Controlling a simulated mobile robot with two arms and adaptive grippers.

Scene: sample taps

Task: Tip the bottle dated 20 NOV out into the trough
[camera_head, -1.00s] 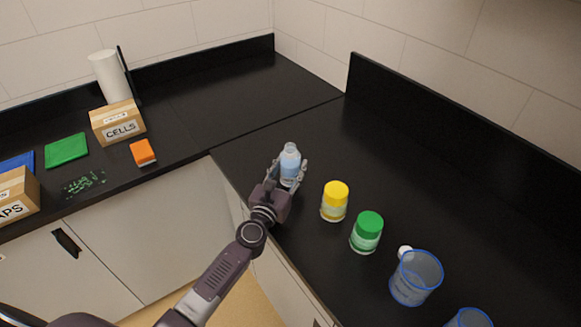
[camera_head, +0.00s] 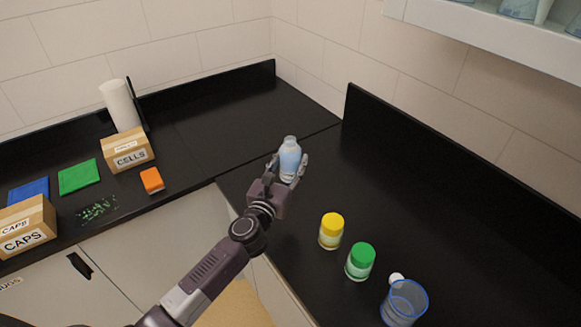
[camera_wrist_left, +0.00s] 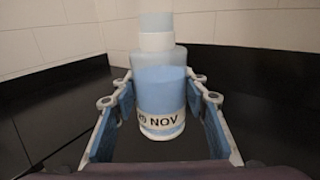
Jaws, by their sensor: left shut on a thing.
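The bottle (camera_head: 289,158) is translucent with light blue contents. In the left wrist view the bottle (camera_wrist_left: 160,95) stands upright between the fingers, and its label ends in "NOV"; the number before it is partly cut off. My left gripper (camera_head: 290,168) is shut on the bottle, and the fingers of the gripper (camera_wrist_left: 160,115) show on both sides of it. The bottle is over the black counter near the corner; I cannot tell how far above it. My right gripper is not in view. No trough is in view.
A yellow-lidded jar (camera_head: 331,231), a green-lidded jar (camera_head: 360,262), a small white thing (camera_head: 397,278) and a blue-rimmed clear cup (camera_head: 405,303) stand on the right counter. Boxes marked CELLS (camera_head: 128,156) and CAPS (camera_head: 25,228) and an orange block (camera_head: 152,180) are on the left counter.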

